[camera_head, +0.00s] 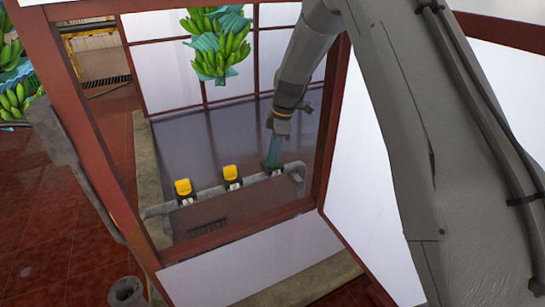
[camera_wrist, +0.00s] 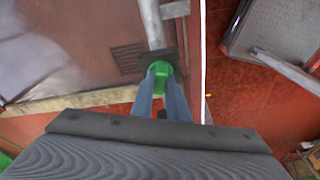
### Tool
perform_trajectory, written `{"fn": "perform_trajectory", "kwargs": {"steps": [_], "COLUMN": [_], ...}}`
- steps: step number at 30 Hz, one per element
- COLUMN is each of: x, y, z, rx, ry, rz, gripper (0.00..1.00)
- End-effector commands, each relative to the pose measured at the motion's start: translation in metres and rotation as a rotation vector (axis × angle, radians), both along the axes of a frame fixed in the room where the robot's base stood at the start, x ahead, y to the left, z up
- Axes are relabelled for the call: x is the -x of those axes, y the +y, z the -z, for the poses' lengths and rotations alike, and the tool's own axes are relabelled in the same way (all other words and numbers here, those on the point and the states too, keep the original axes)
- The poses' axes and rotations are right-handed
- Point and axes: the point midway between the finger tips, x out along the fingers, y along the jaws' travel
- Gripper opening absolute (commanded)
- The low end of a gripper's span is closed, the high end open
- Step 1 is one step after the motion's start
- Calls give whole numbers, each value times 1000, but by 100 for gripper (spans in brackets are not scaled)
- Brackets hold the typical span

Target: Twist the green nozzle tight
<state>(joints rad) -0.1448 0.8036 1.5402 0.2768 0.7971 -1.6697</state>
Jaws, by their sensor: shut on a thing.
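The green nozzle (camera_wrist: 160,68) shows in the wrist view between the tips of my gripper's two blue fingers. My gripper (camera_wrist: 160,88) is shut on it. In the head view my gripper (camera_head: 271,162) reaches down to the right end of a grey pipe rail (camera_head: 254,179). There the fingers cover most of the nozzle, and I cannot tell how far it is turned.
Two yellow nozzles (camera_head: 183,188) sit on the same rail, to the left of my gripper. A red-framed booth with white panels (camera_head: 172,75) surrounds the rail. A banana bunch (camera_head: 219,45) hangs behind. A floor grate (camera_head: 208,227) lies in front of the rail.

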Motion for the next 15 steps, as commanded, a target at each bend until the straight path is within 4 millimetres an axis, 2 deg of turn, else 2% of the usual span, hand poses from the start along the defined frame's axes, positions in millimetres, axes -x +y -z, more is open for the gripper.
{"fn": "perform_trajectory", "kwargs": {"steps": [15], "x": [2], "y": [-1], "z": [3], "rx": [1], "ry": [5], "rz": [-51], "gripper": [0]}}
